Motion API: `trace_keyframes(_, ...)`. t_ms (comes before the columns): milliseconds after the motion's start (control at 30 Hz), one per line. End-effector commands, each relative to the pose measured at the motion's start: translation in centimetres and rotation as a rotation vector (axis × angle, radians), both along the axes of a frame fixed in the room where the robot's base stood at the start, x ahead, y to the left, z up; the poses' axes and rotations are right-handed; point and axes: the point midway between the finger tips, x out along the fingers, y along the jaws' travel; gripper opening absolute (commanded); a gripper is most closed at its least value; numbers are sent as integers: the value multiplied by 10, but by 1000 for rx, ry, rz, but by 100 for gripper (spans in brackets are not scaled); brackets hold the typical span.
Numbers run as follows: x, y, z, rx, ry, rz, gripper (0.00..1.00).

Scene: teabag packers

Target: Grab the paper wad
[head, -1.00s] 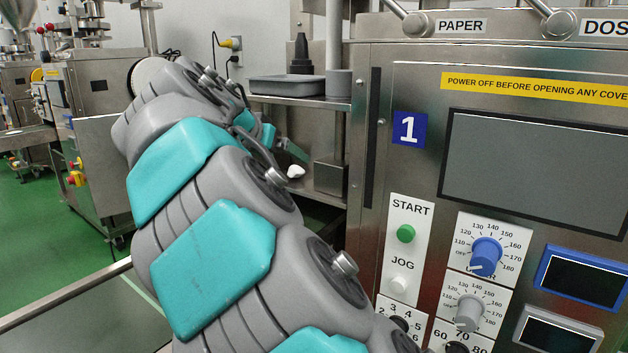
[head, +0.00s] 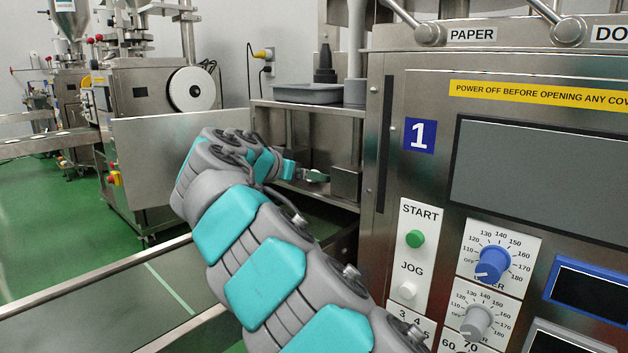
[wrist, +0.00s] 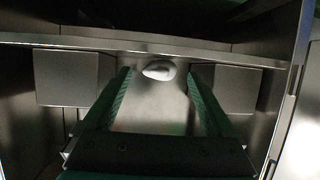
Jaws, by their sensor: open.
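The paper wad (wrist: 158,70) is a small white lump in the wrist view. It lies on the metal surface inside the machine's recess, near the back edge. My gripper (wrist: 158,84) is open, with its green fingers on either side and their tips close to the wad. I cannot tell whether either finger touches it. In the head view my gripper (head: 316,176) reaches into the recess beside the machine's front panel, and I cannot make out the wad there.
Metal blocks stand left (wrist: 66,78) and right (wrist: 237,88) of the fingers, close to them. A metal ledge (wrist: 150,43) crosses behind the wad. Above the recess, a shelf (head: 300,105) holds a grey tray (head: 305,93). The control panel (head: 420,250) stands right of my arm.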

Motion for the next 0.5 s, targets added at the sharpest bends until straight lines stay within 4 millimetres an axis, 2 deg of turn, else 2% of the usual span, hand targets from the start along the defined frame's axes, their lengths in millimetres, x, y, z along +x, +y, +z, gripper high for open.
trace_keyframes(133, 13, -10, -7, 0, 1, -3, 90)
trace_keyframes(367, 15, -11, -7, 0, 0, -2, 90)
trace_keyframes(500, 15, -11, -7, -1, 0, -2, 74)
